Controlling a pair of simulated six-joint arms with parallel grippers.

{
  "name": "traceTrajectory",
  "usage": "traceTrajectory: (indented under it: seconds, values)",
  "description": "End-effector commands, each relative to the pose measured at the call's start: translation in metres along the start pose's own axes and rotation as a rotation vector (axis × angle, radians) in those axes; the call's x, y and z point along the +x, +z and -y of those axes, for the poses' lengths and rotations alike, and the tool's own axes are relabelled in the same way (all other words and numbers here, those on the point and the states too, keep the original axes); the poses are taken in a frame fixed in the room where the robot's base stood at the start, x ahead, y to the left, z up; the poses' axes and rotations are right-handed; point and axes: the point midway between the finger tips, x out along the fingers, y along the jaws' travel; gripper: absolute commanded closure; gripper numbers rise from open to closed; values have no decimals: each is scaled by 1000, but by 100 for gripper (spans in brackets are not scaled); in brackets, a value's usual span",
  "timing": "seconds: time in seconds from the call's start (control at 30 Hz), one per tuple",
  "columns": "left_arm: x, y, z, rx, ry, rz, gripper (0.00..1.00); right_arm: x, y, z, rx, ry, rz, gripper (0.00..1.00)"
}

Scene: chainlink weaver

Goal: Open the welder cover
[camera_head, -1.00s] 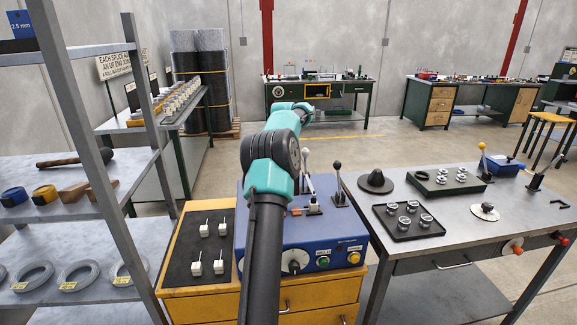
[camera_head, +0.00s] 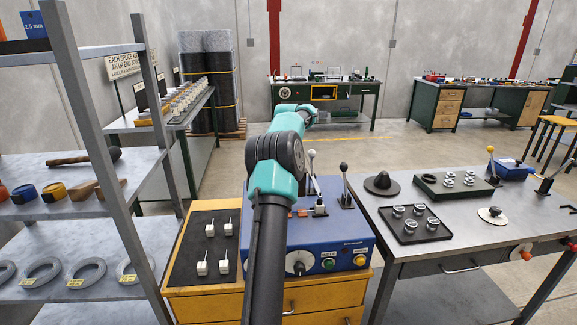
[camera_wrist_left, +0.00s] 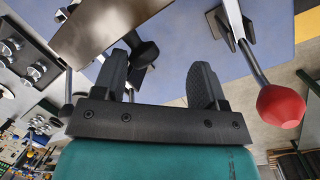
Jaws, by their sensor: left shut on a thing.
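The blue welder (camera_head: 345,235) stands on a yellow drawer cabinet, with levers, a dial and coloured buttons; my arm hides its left part. In the left wrist view a plate with a brownish sheen (camera_wrist_left: 95,22), which looks like the cover, is at the upper left. A dark knob (camera_wrist_left: 146,52) sits by its edge. My left gripper (camera_wrist_left: 162,78) has its black fingers either side of this knob and is shut on it. The grip is partly hidden, and the gripper is hidden in the head view. My right gripper is not in view.
A red-balled lever (camera_wrist_left: 282,105) stands close right of the left gripper. White-topped parts lie on a dark mat (camera_head: 190,262) left of the welder. A grey workbench (camera_head: 465,235) with trays is at the right. A metal shelf (camera_head: 85,225) stands at the left.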

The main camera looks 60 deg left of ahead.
Motion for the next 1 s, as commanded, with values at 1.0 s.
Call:
traceTrajectory:
  seconds: [1.0]
  values:
    - [-55, 0, -1, 2, 3, 3, 43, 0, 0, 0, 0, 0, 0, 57]
